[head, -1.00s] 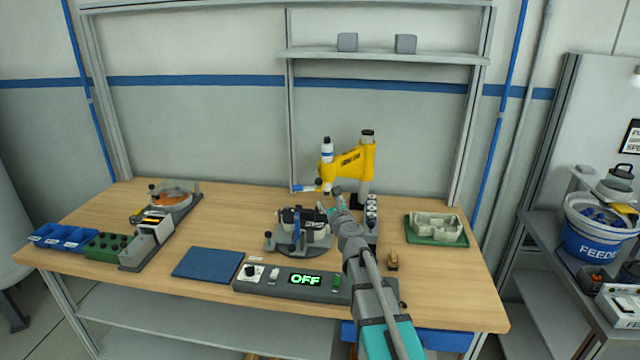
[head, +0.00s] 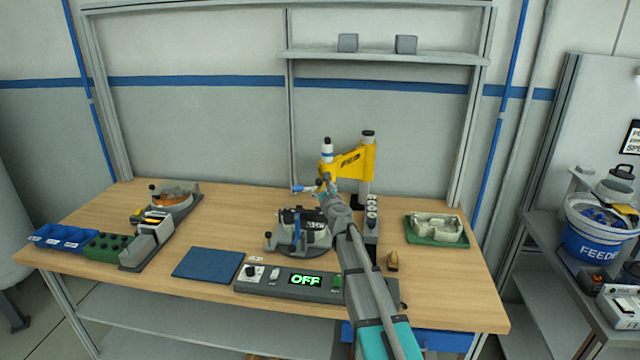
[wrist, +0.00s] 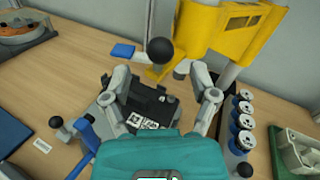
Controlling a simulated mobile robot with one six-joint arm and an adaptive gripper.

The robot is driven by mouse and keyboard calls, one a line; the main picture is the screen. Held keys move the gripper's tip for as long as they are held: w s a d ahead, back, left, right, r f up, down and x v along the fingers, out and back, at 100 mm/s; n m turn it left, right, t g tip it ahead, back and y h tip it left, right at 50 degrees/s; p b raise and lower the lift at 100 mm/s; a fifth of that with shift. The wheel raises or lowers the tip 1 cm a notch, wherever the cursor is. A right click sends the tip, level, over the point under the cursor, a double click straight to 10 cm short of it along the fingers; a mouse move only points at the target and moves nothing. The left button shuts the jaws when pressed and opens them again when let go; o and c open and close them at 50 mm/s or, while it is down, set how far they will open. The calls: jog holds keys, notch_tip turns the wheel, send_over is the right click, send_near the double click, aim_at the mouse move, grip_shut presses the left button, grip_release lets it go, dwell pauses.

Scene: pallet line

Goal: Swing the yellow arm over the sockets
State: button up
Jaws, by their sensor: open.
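The yellow arm (head: 350,162) stands on an upright post at the back of the bench. Its free end, with a white and blue cylinder (head: 327,150), points left. It also shows at the top of the wrist view (wrist: 235,30).
A grey fixture (head: 300,235) with a black clamp sits below and left of my gripper. A control box (head: 290,280) reading OFF is at the front edge. A green tray (head: 437,240) stands right of the sockets. A blue mat (head: 207,264) lies left.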

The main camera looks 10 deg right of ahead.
aim_at(320, 184)
jog(key=shift+w+a, duration=0.2)
jog(key=shift+w, duration=2.05)
grip_shut()
jog(key=shift+d, duration=0.25)
jog(key=shift+s+a, duration=0.15)
jog(key=shift+a, duration=0.15)
